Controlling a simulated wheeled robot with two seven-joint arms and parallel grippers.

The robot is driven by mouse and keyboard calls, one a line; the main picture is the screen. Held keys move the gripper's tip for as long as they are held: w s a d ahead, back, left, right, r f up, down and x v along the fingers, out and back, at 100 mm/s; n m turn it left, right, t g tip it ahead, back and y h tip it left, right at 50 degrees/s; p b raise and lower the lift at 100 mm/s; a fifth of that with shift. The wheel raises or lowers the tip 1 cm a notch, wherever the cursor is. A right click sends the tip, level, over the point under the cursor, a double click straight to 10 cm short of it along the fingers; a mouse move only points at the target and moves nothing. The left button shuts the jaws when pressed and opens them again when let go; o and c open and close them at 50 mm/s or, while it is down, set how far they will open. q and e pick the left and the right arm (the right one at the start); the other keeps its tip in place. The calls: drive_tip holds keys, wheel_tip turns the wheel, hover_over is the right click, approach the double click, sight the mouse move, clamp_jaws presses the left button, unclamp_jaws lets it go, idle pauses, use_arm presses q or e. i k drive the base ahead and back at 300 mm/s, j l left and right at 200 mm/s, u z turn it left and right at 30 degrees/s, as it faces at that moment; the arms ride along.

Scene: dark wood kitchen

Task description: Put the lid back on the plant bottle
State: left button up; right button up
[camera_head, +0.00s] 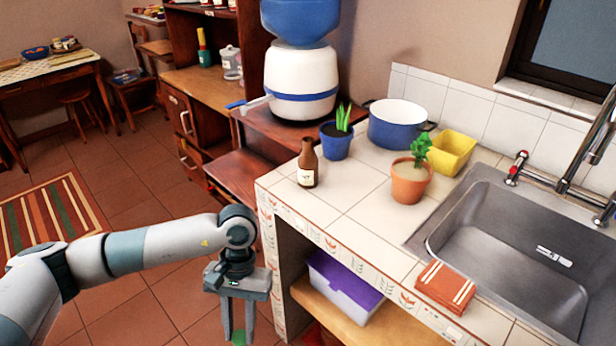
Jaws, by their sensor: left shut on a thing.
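My left gripper (238,335) points down in front of the counter's left end, lower than the countertop and apart from the bottle. It is shut on a small green thing (238,339), mostly cut off by the bottom edge; I cannot tell whether this is the lid. My right gripper is not in view.
A blue pot with a plant (338,139), a terracotta pot (409,183), a blue cooking pot (396,125) and a yellow container (450,153) stand on the counter (345,232). A folded orange cloth (445,286) lies by the sink (520,262). The front-left countertop is clear.

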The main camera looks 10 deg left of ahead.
sight(308, 163)
drive_tip(key=i+j, duration=0.1)
drive_tip(key=j, duration=0.3)
drive_tip(key=i+j, duration=0.15)
drive_tip(key=j, duration=0.25)
drive_tip(key=i+j, duration=0.1)
drive_tip(key=j, duration=0.35)
drive_tip(key=i+j, duration=0.15)
drive_tip(key=j, duration=0.25)
drive_tip(key=i+j, duration=0.1)
drive_tip(key=j, duration=0.3)
drive_tip(key=i+j, duration=0.1)
drive_tip(key=j, duration=0.3)
drive_tip(key=i+j, duration=0.15)
drive_tip(key=j, duration=0.25)
drive_tip(key=i+j, duration=0.1)
drive_tip(key=j, duration=0.35)
drive_tip(key=z, duration=1.8)
drive_tip(key=i+j, duration=0.25)
drive_tip(key=i, duration=0.05)
